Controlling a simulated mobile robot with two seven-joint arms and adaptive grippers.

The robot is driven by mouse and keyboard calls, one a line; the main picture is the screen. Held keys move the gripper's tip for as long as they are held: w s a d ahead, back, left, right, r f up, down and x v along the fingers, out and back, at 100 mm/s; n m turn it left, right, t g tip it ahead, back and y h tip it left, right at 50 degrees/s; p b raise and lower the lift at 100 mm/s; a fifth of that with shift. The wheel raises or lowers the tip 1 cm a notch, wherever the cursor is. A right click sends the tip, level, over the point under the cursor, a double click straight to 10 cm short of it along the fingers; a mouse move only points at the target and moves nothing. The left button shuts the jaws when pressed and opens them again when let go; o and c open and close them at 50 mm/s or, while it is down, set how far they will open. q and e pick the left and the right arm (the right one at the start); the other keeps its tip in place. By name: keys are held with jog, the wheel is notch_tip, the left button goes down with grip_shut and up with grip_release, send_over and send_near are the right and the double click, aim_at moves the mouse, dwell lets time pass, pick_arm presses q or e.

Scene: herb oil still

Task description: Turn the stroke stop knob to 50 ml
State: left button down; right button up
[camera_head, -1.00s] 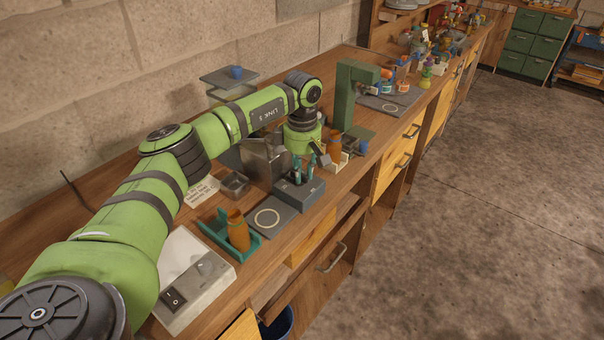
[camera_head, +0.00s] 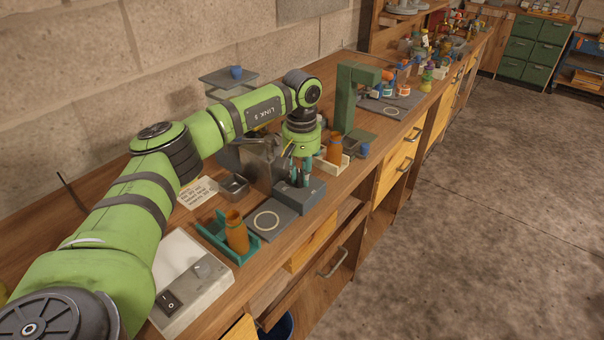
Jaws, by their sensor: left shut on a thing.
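My left gripper (camera_head: 296,158) hangs below the green wrist, over the dark grey block (camera_head: 312,192) and beside the metal unit (camera_head: 258,158). It is small and dark in the head view, and its fingers are partly hidden by the wrist. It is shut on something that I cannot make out. The stroke stop knob and its scale cannot be picked out; the wrist and fingers cover part of that area. My right gripper is not in view.
An orange-brown bottle (camera_head: 236,236) stands in a teal holder (camera_head: 213,236). Another bottle (camera_head: 334,149) stands in a cream tray behind the wrist. A green stand (camera_head: 346,100) rises behind it. A white switch box (camera_head: 196,282) lies under my forearm.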

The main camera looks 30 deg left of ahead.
aim_at(301, 176)
pick_arm(q)
jog(key=shift+m, duration=1.3)
jog(key=c, duration=1.1)
grip_release()
jog(key=shift+s, duration=0.1)
jog(key=shift+r, duration=0.1)
notch_tip(301, 176, up, 12)
